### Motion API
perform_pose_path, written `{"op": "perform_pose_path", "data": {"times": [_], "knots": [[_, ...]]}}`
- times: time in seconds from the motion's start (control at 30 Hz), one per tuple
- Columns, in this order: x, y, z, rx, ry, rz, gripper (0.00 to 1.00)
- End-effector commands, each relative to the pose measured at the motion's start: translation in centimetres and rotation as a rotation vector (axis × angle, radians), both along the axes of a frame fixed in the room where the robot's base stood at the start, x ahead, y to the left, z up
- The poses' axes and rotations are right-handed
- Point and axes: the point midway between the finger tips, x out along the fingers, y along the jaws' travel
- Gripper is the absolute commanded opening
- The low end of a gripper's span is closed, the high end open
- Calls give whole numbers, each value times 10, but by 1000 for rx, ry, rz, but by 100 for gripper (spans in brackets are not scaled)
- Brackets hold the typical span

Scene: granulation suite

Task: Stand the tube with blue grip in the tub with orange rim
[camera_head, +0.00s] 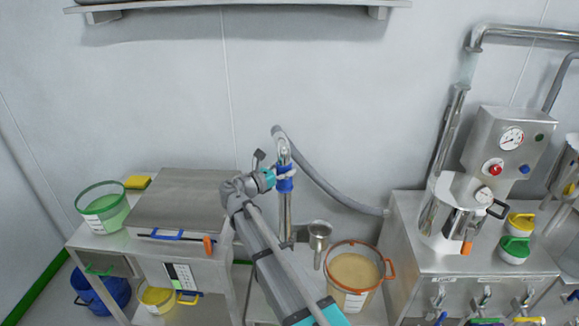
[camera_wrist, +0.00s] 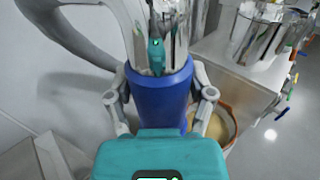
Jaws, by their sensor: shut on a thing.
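The tube with blue grip (camera_head: 285,184) is a steel tube hanging about upright, with a grey hose at its top. My gripper (camera_head: 284,172) is shut on its blue grip, which also shows large between the fingers in the wrist view (camera_wrist: 160,100). The tube's lower end is in front of the wall, left of a small steel funnel and above the low bench. The tub with orange rim (camera_head: 346,297) stands right of the tube's lower end, with beige powder inside. In the wrist view the tub is partly hidden behind the grip and my right finger.
The grey hose (camera_head: 330,188) runs down right to a steel cabinet (camera_head: 410,240). At left, a bench carries a steel box (camera_head: 185,195) and a green-rimmed tub (camera_head: 103,212). A wall shelf (camera_head: 240,5) is high above.

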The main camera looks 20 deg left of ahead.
Motion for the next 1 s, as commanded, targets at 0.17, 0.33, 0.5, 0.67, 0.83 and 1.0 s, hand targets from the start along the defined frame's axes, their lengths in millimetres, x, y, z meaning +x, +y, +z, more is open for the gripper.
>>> {"op": "perform_pose_path", "data": {"times": [0.17,0.33,0.5,0.67,0.83,1.0], "knots": [[-13,6,0,-1,-2,22,8],[-15,9,-12,-1,-2,28,8],[-15,9,-25,-1,-1,28,8],[-15,9,-37,-1,-1,28,8],[-15,8,-51,-1,-1,27,8],[-15,9,-65,-1,-1,28,8]]}}
